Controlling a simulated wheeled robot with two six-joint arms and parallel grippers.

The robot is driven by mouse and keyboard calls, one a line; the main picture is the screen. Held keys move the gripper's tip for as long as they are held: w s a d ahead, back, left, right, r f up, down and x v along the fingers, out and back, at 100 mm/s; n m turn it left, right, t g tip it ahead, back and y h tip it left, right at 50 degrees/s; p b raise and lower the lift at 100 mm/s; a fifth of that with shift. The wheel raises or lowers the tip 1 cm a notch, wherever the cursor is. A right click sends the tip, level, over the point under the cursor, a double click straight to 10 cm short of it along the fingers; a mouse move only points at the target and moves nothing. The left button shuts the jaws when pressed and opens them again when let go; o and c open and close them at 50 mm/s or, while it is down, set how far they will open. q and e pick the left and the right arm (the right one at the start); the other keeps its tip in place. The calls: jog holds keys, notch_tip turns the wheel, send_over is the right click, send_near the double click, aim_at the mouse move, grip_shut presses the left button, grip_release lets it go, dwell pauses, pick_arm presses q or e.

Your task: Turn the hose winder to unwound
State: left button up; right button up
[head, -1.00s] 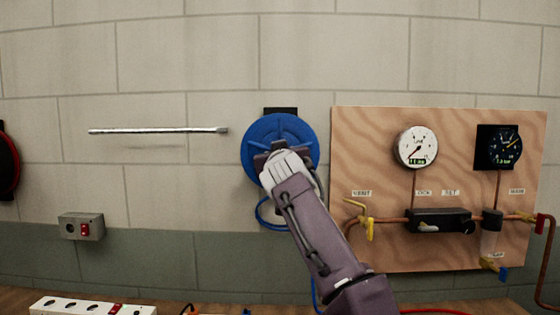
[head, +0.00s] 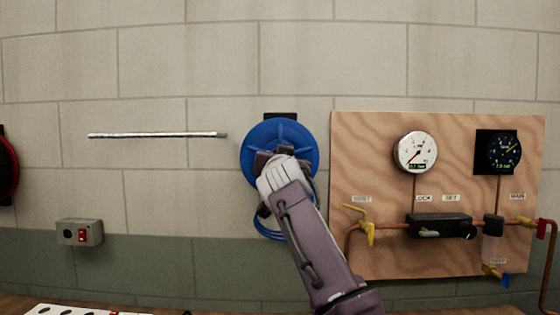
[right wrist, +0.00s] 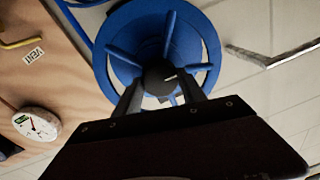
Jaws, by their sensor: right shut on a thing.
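The hose winder is a blue spoked reel (head: 296,132) on the wall, left of the wooden panel. Blue hose hangs in loops below it in the head view. My right gripper (head: 268,158) is at the reel's front and hides its middle and lower part there. In the right wrist view the reel (right wrist: 122,62) faces the camera, and my right gripper (right wrist: 163,92) has its two fingers shut on the dark round knob (right wrist: 160,76) at its centre. The knob carries a white mark pointing right in that view. My left gripper is not in view.
The wooden panel (head: 380,262) to the right carries a white gauge (head: 415,152), a dark gauge (head: 504,152), copper pipes and a yellow valve handle (head: 369,233). A metal bar (head: 157,135) is on the wall to the left. A switch box (head: 80,232) sits lower left.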

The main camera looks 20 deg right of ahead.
jog(key=shift+r, duration=0.2)
jog(key=o, duration=1.4)
jog(key=shift+f, duration=0.15)
jog(key=b+v, duration=0.5)
jog(key=v, duration=0.4)
jog(key=shift+f, duration=0.1)
